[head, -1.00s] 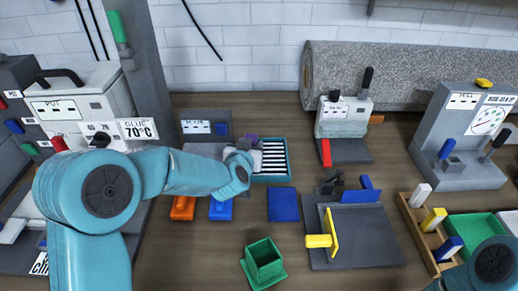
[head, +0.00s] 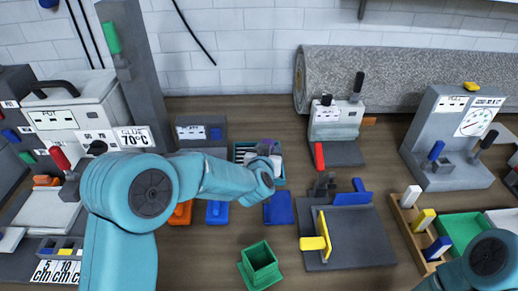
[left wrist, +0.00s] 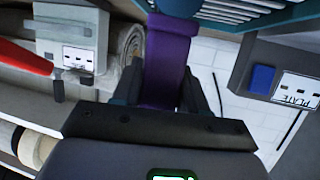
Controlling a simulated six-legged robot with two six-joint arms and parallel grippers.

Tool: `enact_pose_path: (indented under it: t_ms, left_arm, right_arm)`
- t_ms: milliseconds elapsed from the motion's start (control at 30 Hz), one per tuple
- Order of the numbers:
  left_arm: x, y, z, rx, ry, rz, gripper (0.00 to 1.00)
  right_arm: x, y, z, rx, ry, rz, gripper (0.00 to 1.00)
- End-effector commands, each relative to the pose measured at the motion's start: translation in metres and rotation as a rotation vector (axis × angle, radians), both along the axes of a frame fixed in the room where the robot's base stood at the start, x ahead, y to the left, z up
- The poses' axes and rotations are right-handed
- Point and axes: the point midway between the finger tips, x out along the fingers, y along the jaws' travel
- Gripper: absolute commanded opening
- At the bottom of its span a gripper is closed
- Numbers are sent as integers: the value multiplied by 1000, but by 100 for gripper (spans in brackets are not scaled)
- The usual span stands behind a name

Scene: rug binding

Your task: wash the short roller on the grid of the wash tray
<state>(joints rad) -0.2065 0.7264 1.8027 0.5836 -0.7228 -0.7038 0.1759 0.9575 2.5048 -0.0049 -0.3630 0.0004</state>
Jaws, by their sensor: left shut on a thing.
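My left gripper (head: 268,152) is over the wash tray (head: 281,181), a teal tray with a pale slatted grid (head: 243,151). The gripper and forearm cover much of the tray. In the left wrist view the gripper (left wrist: 165,98) is shut on a purple piece (left wrist: 167,62), seemingly the short roller's handle. The roller's far end is out of sight, so I cannot tell whether it touches the grid. The tray's slats (left wrist: 232,12) show at the top of that view. My right gripper is out of the frames.
A blue plate (head: 279,208) and a green square cup (head: 260,265) lie nearer. A dark fixture with a yellow part (head: 314,243) stands to their right. The plate box (head: 200,130) is behind left, and a grey press with a red lever (head: 336,123) is behind right.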

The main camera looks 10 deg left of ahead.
Motion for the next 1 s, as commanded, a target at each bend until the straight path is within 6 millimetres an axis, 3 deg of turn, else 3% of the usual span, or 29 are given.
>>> enact_pose_path:
  t_ms: [133, 467, 1000]
  left_arm:
    - [2, -12, -2, 0, 6, -3, 11]
    - [2, -12, -2, -2, 8, -3, 11]
    - [3, -12, 59, 0, 2, -1, 11]
  right_arm:
    - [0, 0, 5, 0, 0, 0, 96]
    - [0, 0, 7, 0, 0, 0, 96]
    - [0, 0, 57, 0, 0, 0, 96]
